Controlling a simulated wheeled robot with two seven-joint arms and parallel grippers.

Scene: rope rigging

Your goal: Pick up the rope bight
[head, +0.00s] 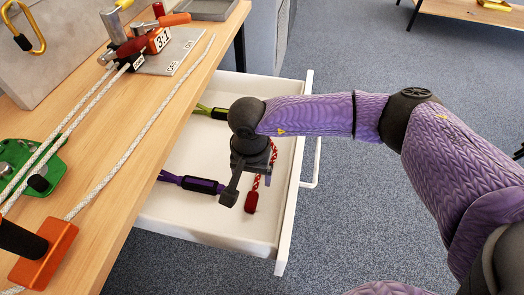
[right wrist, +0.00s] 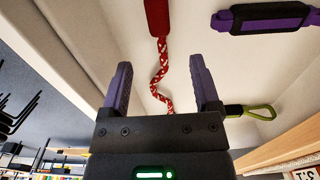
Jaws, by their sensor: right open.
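A red-and-white rope piece (head: 272,158) with a red sleeve end (head: 251,202) lies in the open white drawer (head: 225,226); I take it to be the rope bight. My right gripper (head: 243,192) points down over the drawer and partly hides the rope. In the right wrist view its purple fingers (right wrist: 160,68) are spread. The rope (right wrist: 158,85) runs between them in the picture, with its red sleeve (right wrist: 157,17) beyond the fingertips. Nothing is held. I cannot tell the height of the fingertips above the rope. My left gripper is not in view.
A purple sling (head: 193,183) and a green sling (head: 211,111) lie in the drawer, left of the gripper. The drawer's front wall (head: 289,205) stands close on the right. The wooden bench (head: 145,150) on the left carries white rope (head: 140,130) and rigging hardware.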

